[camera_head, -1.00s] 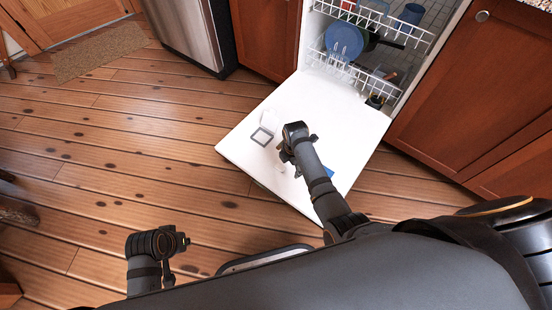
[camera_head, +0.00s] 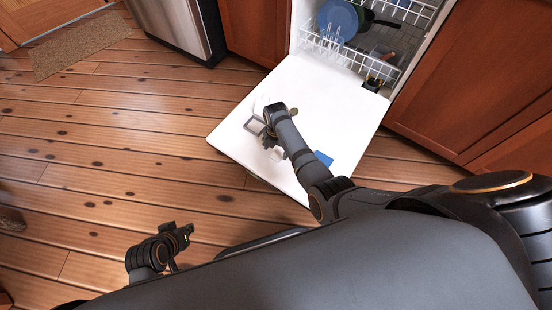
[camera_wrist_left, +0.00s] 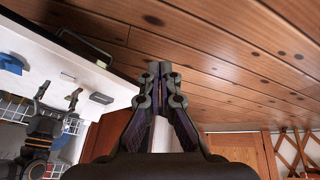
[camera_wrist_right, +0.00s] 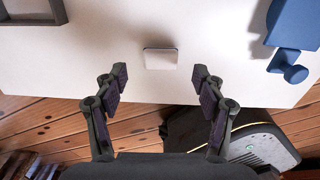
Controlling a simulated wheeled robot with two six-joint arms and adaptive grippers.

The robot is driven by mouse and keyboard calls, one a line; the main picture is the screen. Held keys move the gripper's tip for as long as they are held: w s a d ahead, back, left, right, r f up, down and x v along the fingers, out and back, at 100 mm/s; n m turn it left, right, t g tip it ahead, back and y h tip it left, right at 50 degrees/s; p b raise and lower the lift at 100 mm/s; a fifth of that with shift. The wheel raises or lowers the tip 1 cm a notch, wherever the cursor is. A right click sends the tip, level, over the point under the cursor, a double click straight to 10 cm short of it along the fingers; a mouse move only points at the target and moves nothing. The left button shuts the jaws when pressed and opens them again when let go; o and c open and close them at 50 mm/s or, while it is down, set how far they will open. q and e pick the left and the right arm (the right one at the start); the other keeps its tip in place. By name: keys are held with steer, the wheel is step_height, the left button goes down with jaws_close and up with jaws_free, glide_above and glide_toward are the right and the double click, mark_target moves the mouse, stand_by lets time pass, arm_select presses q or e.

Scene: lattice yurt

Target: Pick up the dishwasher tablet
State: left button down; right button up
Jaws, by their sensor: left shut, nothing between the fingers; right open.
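The dishwasher tablet (camera_wrist_right: 161,58) is a small pale, flat block with rounded corners. It lies on the white open dishwasher door (camera_wrist_right: 215,85), near the door's edge. In the head view the tablet (camera_head: 277,157) shows as a small pale shape beside my right gripper (camera_head: 269,141). In the right wrist view my right gripper (camera_wrist_right: 159,78) is open and empty, with the tablet ahead, centred between the fingertips and not held. My left gripper (camera_head: 184,236) is shut and empty above the wooden floor, away from the door; its closed fingers (camera_wrist_left: 159,70) show in the left wrist view.
A grey square frame (camera_head: 254,125) lies on the door left of my right gripper. A blue object (camera_head: 323,159) lies to the right. The dishwasher rack (camera_head: 345,55) holds dishes behind. Wooden cabinets (camera_head: 470,80) flank it.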

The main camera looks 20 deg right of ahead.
mark_target(276, 157)
step_height(276, 157, down, 4)
steer(key=shift+s+r+b, duration=0.1)
steer(key=shift+r+b, duration=0.15)
steer(key=shift+b, duration=0.3)
arm_select(q)
steer(key=w+r+t, duration=0.5)
steer(key=w+r, duration=0.1)
steer(key=w, duration=0.3)
steer(key=shift+w+a+t, duration=0.25)
steer(key=shift+w+t, duration=0.1)
steer(key=shift+t, duration=0.05)
arm_select(e)
steer(key=c, duration=0.9)
